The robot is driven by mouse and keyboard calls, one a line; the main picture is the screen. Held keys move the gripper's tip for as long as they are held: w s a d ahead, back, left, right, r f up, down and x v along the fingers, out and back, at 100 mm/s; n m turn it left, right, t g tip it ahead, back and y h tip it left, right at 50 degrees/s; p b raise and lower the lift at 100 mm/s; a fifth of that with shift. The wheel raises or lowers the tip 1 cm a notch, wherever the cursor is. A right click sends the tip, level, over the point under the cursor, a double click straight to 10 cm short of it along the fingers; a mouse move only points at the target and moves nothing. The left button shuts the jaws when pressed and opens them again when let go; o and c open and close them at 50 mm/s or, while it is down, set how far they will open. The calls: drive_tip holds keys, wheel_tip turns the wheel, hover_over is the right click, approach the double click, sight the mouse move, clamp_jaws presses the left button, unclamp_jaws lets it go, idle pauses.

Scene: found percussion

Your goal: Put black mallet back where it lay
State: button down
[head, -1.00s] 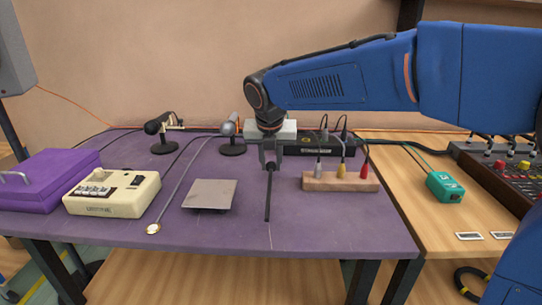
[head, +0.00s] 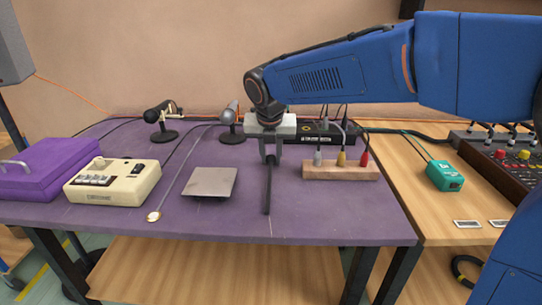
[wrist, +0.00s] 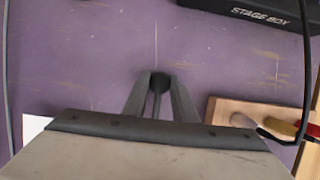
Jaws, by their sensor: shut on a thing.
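My gripper (head: 269,160) is above the purple table, between a grey metal plate and a wooden block. It is shut on the black mallet (head: 268,190), whose dark shaft hangs down toward the front of the table in the head view. In the wrist view the mallet's round dark head (wrist: 159,82) shows between the two fingertips, with purple tabletop around it. I cannot tell whether the mallet touches the tabletop.
The wooden block (head: 330,173) holds several coloured mallets or plugs at the right. The grey plate (head: 210,181) lies at the left. A black stage box (head: 312,133) and two microphones stand behind. A cream box (head: 112,184) and purple case (head: 45,172) are farther left. Bare purple tabletop (head: 330,215) lies in front.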

drive_tip(key=c, duration=1.4)
unclamp_jaws()
drive_tip(key=shift+f, duration=0.1)
